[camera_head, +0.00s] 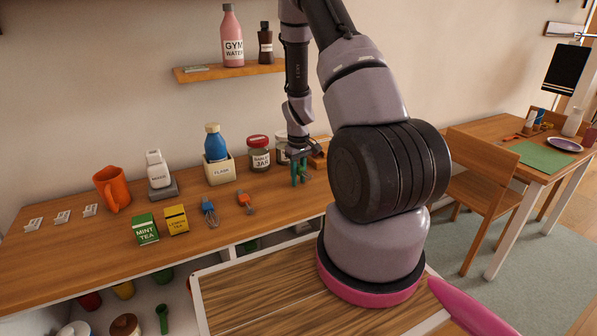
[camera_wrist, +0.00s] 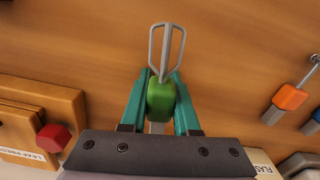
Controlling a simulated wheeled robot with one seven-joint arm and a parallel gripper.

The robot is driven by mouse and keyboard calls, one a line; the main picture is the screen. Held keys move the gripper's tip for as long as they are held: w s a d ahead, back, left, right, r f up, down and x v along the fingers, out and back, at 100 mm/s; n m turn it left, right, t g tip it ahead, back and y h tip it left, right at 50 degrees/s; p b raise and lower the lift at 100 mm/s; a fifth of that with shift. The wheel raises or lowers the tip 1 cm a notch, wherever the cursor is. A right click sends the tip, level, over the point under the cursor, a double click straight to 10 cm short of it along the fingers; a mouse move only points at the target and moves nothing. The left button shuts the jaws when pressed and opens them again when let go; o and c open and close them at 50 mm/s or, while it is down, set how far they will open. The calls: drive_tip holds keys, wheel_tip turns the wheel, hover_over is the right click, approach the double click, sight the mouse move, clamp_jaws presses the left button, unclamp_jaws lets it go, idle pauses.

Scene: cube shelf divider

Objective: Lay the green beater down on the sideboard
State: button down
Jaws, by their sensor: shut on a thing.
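My gripper (camera_head: 300,178) is low over the right part of the wooden sideboard (camera_head: 110,258), near its back. In the wrist view my gripper (camera_wrist: 161,95) has its teal fingers shut on the green beater (camera_wrist: 160,100). The fingers hold its green handle from both sides, and its grey wire loop (camera_wrist: 167,48) points away from the wrist. In the head view the beater is mostly hidden among the fingers. I cannot tell whether it touches the sideboard. An orange beater (camera_head: 246,203) and a blue beater (camera_head: 209,212) lie on the sideboard to the left.
The flask in its holder (camera_head: 220,168) and a red-lidded jar (camera_head: 259,155) stand left of my gripper. A wooden box (camera_wrist: 45,115) with a red knob is close on the left in the wrist view. The sideboard's front right is clear. A wall shelf (camera_head: 215,72) hangs above.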

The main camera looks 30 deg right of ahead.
sight(299, 165)
drive_tip(key=shift+s+f, duration=0.15)
drive_tip(key=shift+f, duration=0.15)
drive_tip(key=c, duration=0.6)
unclamp_jaws()
drive_tip(key=shift+r, duration=2.55)
wheel_tip(299, 165, up, 11)
drive_tip(key=shift+f, duration=0.1)
